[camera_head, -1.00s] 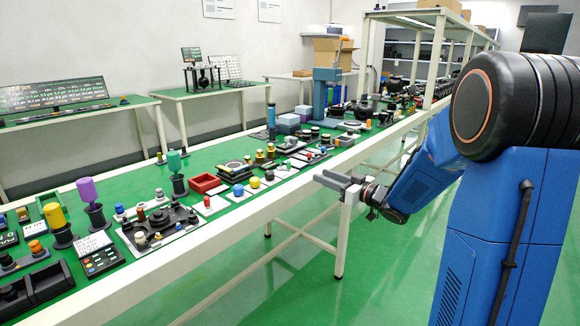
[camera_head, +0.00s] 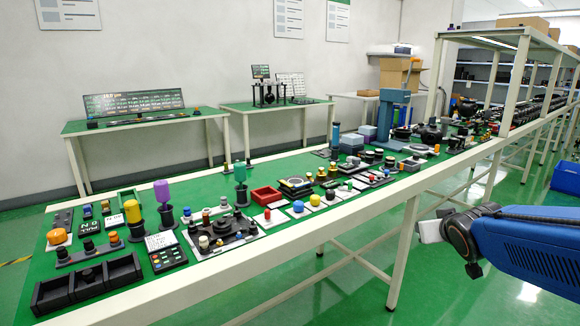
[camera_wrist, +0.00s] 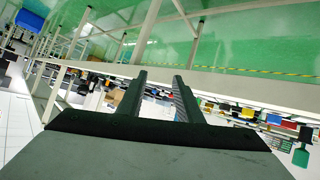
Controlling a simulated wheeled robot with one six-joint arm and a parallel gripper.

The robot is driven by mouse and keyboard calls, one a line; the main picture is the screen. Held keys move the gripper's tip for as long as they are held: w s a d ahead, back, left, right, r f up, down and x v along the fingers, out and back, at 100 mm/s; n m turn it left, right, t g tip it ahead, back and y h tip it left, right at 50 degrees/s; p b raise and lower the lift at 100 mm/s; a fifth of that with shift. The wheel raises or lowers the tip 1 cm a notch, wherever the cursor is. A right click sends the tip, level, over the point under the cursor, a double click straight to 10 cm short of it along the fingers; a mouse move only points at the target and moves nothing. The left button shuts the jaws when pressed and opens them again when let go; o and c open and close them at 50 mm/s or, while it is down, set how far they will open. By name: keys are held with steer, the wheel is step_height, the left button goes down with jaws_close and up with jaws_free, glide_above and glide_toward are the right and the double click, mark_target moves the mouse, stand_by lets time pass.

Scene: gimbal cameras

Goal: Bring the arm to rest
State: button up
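My gripper (camera_head: 432,228) is at the right of the head view, in front of the long workbench (camera_head: 330,222) and apart from it. My blue arm reaches in from the right edge behind it. In the wrist view my gripper's two dark fingers (camera_wrist: 160,78) stand apart with nothing between them. The workbench edge (camera_wrist: 225,86) runs across behind the fingers in that view, which is tilted.
The workbench carries coloured knobs, a red tray (camera_head: 266,195), a black bin (camera_head: 88,284) and a blue-grey press (camera_head: 388,112). A blue crate (camera_head: 566,177) is on the floor at far right. Green floor is clear around my gripper.

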steer(key=s+a+f+g, duration=0.2)
steer(key=s, duration=0.6)
steer(key=s+a+f+g+y, duration=0.1)
steer(key=s+a+f+g, duration=0.1)
steer(key=s, duration=0.7)
steer(key=s+a+f+g+y, duration=0.1)
steer(key=s+a+f+g, duration=0.1)
steer(key=s, duration=0.7)
steer(key=shift+a+f+g, duration=0.4)
steer(key=shift+a+f, duration=0.15)
steer(key=shift+a, duration=0.45)
